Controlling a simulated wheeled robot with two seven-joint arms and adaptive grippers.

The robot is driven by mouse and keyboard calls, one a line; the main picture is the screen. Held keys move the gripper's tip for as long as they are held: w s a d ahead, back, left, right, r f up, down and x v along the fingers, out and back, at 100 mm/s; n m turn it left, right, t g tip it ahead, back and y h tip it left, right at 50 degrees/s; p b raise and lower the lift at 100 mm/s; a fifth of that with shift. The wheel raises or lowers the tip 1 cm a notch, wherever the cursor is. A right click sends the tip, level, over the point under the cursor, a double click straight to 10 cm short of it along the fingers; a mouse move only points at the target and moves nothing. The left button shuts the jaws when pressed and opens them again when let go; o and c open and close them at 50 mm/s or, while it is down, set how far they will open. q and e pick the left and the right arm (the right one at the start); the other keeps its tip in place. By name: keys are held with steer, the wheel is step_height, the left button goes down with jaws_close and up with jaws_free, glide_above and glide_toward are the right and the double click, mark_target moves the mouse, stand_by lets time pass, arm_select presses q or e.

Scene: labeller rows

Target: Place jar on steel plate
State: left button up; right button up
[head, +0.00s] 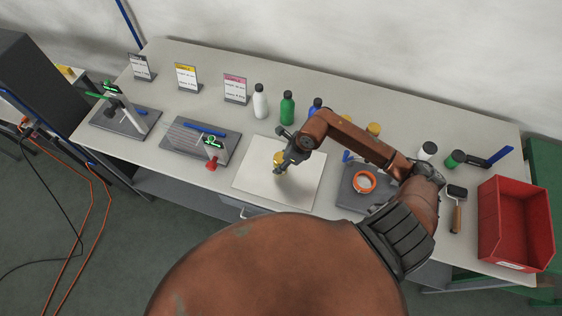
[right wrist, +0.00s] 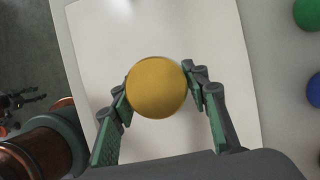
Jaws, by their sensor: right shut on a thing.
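A jar with a yellow lid (head: 279,159) is held in my right gripper (head: 284,160) over the pale square plate (head: 300,189). In the right wrist view the round yellow lid (right wrist: 157,87) sits between the two fingers, one on each side. The pale plate (right wrist: 185,145) shows beneath it and is otherwise bare. The jar looks upright; I cannot tell whether its base touches the plate. The lower part of the jar is hidden under its lid in the wrist view.
White (head: 260,104), green (head: 287,108) and blue (head: 315,107) bottles stand behind the plate. A grey labeller base (head: 181,148) is to its left. A dark block with an orange tape roll (head: 363,182) is to its right. A red bin (head: 515,225) stands at the right end.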

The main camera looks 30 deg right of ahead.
steer(key=shift+f, duration=0.1)
steer(key=o, duration=1.5)
steer(key=shift+o, duration=0.2)
steer(key=b+v, duration=0.1)
steer(key=v, duration=1.1)
